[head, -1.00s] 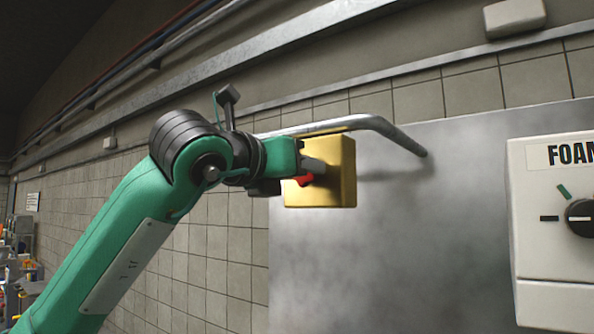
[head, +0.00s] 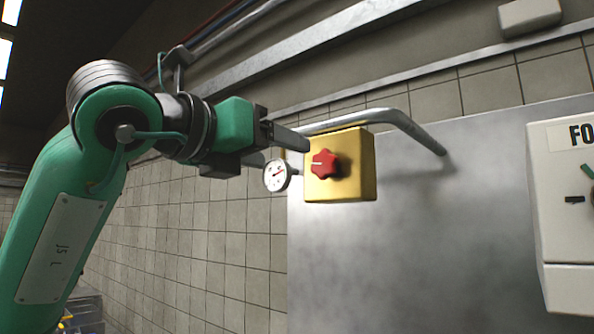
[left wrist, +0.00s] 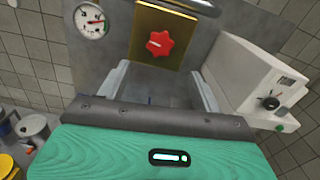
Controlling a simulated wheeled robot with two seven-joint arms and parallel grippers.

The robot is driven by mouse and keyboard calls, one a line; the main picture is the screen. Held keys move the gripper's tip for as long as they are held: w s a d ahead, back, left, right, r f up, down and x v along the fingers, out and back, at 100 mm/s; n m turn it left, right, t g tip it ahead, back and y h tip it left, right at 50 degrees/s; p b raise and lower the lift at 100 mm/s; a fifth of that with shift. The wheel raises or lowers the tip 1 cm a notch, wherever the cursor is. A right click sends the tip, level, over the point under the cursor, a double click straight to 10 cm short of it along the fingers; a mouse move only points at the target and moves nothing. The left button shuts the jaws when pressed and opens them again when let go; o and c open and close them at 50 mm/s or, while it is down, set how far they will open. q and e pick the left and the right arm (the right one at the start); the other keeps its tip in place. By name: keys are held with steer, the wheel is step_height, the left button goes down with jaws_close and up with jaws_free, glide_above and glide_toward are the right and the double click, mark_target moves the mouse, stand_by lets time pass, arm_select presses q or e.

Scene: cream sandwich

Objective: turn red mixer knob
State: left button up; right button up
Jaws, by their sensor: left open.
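The red star-shaped mixer knob (head: 324,163) sits on the front of a gold box (head: 355,180) on the wall panel. Its pale pointer line lies roughly level. In the left wrist view, the knob (left wrist: 159,45) is straight ahead, beyond the fingertips, on the gold box (left wrist: 176,22). My left gripper (head: 286,152) is open and empty, just left of the knob and apart from it. Its two spread fingers also show in the left wrist view (left wrist: 160,82), with nothing between them. My right gripper is in neither view.
A round white gauge (head: 277,175) is beside the gold box on its left. A metal pipe (head: 400,122) curves from behind the box to the panel (head: 420,240). A white control box (head: 562,215) with a dark dial stands at the right.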

arm_select(q)
steer(key=shift+b+v, duration=0.3)
steer(key=shift+v, duration=1.3)
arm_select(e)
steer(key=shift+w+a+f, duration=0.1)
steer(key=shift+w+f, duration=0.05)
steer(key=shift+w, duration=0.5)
